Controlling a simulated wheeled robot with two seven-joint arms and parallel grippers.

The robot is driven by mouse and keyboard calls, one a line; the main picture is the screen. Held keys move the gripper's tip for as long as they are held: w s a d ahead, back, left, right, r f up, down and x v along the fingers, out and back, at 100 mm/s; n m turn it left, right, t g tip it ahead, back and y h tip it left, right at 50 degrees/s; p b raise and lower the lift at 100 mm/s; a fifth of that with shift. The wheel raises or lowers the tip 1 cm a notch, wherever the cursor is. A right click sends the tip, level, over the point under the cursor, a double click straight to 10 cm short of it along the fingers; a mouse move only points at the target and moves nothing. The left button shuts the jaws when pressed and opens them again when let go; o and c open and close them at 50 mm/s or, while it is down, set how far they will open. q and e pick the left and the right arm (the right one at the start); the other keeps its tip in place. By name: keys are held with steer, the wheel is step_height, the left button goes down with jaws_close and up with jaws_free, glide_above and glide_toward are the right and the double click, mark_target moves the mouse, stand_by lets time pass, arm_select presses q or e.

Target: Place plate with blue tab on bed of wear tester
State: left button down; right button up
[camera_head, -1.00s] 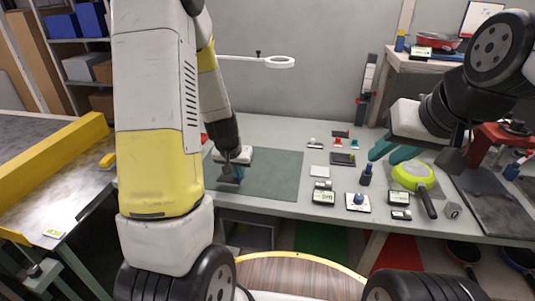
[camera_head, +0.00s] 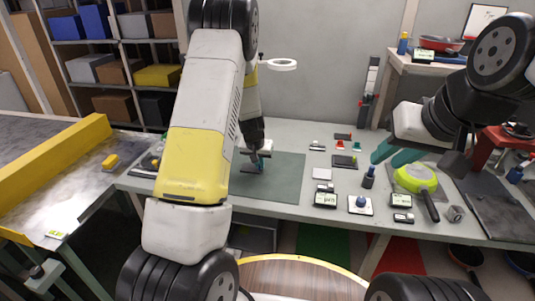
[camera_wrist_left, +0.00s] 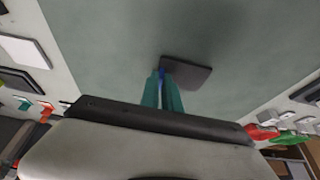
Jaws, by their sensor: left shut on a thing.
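My left gripper (camera_head: 258,162) is over the left part of the green mat on the workbench. In the left wrist view its teal fingers (camera_wrist_left: 161,92) are shut on the blue tab (camera_wrist_left: 161,73) of a dark, flat plate (camera_wrist_left: 192,73). The plate is close to the mat; I cannot tell whether it touches. My right gripper (camera_head: 394,156) has its teal fingers apart, empty, above the right part of the bench. A red machine (camera_head: 488,146) at the far right may be the wear tester; I cannot tell which part is its bed.
The green mat (camera_head: 285,180) is largely clear. Right of it lie small plates, labelled boxes, a blue-knobbed block (camera_head: 361,203) and a green pan (camera_head: 416,178). A ring lamp (camera_head: 283,64) hangs over the bench. A yellow-railed table (camera_head: 50,160) is at left.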

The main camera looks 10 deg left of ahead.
arm_select(q)
steer(key=shift+f, duration=0.2)
steer(key=c, duration=1.6)
jaws_free()
steer(key=shift+r, duration=0.1)
